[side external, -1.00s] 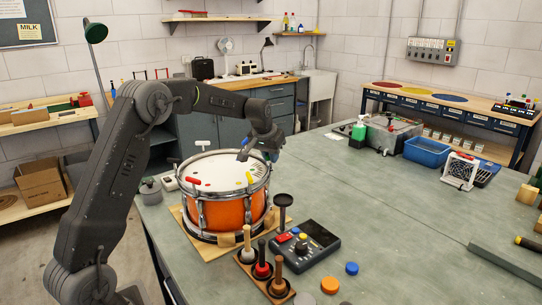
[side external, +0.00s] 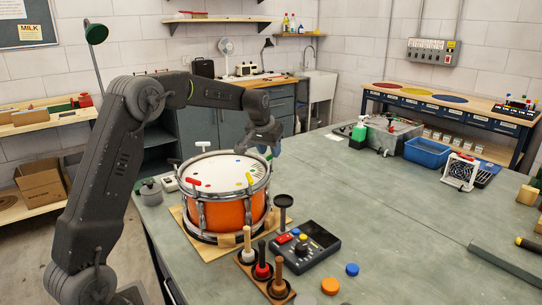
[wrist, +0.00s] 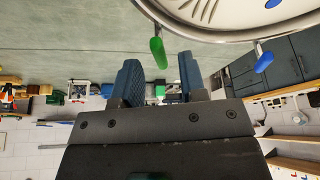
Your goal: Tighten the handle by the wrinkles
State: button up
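The orange drum (side external: 228,213) stands on a wooden board, its pale head facing up. A red handle (side external: 192,181) and a yellow handle (side external: 250,178) show at its near rim, and a white one (side external: 203,145) at the far side. In the wrist view, a green handle (wrist: 158,52) and a blue handle (wrist: 264,62) stick out from the hoop. Dark wrinkle lines (wrist: 196,8) mark the head above the green handle. My gripper (wrist: 160,68) is open; the green handle shows in line with its finger gap, depth unclear. In the side view my gripper (side external: 268,146) is at the drum's far right rim.
A wooden rack (side external: 247,262) with several upright tools, a dark control box (side external: 308,247) and a dark cup on a stem (side external: 283,200) stand close to the drum's near right. Orange (side external: 330,286) and blue (side external: 352,269) discs lie nearby. The table's middle is clear.

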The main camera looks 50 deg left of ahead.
jog(key=v, duration=1)
jog(key=shift+s+r, duration=0.2)
jog(key=shift+r, duration=0.1)
jog(key=s+d+r+m+t, duration=0.1)
jog(key=s+d+m, duration=0.2)
jog(key=s+d, duration=1.2)
jog(key=s+d+f+h, duration=0.1)
jog(key=s+d+f, duration=0.2)
jog(key=s, duration=0.4)
jog(key=s+d+f+m, duration=0.1)
jog(key=s+d+f, duration=0.3)
jog(key=s, duration=0.3)
jog(key=shift+m+t+h, duration=0.3)
jog(key=shift+h, duration=0.1)
jog(key=shift+w, duration=0.1)
